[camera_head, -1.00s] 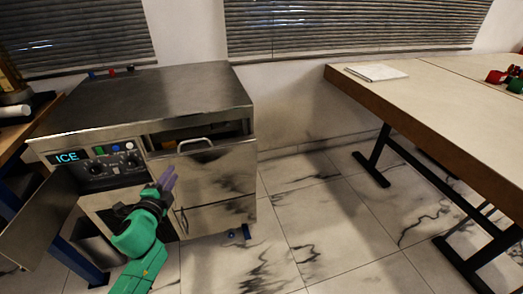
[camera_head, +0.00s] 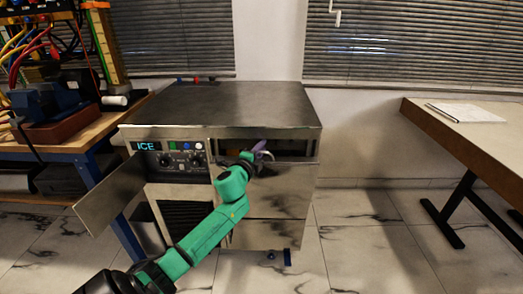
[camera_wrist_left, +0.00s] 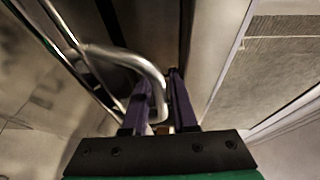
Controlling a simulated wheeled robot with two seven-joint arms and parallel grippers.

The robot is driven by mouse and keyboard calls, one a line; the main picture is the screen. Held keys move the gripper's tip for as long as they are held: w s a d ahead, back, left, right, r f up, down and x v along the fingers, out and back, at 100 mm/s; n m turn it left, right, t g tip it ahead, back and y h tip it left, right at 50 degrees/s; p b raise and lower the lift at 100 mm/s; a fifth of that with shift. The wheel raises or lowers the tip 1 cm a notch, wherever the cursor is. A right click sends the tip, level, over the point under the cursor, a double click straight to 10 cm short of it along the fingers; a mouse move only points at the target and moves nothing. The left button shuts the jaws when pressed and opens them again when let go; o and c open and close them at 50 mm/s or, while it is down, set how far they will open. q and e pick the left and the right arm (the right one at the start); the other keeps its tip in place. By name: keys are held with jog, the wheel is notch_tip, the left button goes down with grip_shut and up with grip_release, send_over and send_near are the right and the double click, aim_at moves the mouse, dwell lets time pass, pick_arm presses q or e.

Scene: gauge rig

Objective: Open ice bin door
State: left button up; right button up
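The ice machine (camera_head: 215,105) is a steel cabinet with a lit ICE panel. Its bin door (camera_head: 285,178) is the steel front panel on the right, below a dark gap. My left gripper (camera_head: 264,152) is at the door's upper left, where it hides most of the handle. In the left wrist view, the curved metal handle (camera_wrist_left: 150,70) runs between the purple fingers of my left gripper (camera_wrist_left: 160,88). The fingers look apart, with the bar between them; firm contact on both sides does not show. My right gripper is not in view.
A side panel (camera_head: 110,193) swings out at the machine's left front. A workbench (camera_head: 75,143) with cables and equipment stands at the left. A pale table (camera_head: 470,135) with papers (camera_head: 465,112) stands at the right. The marble floor between machine and table is clear.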

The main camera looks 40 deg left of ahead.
pick_arm(q)
jog(key=shift+c, duration=0.3)
grip_shut()
dwell(1.1)
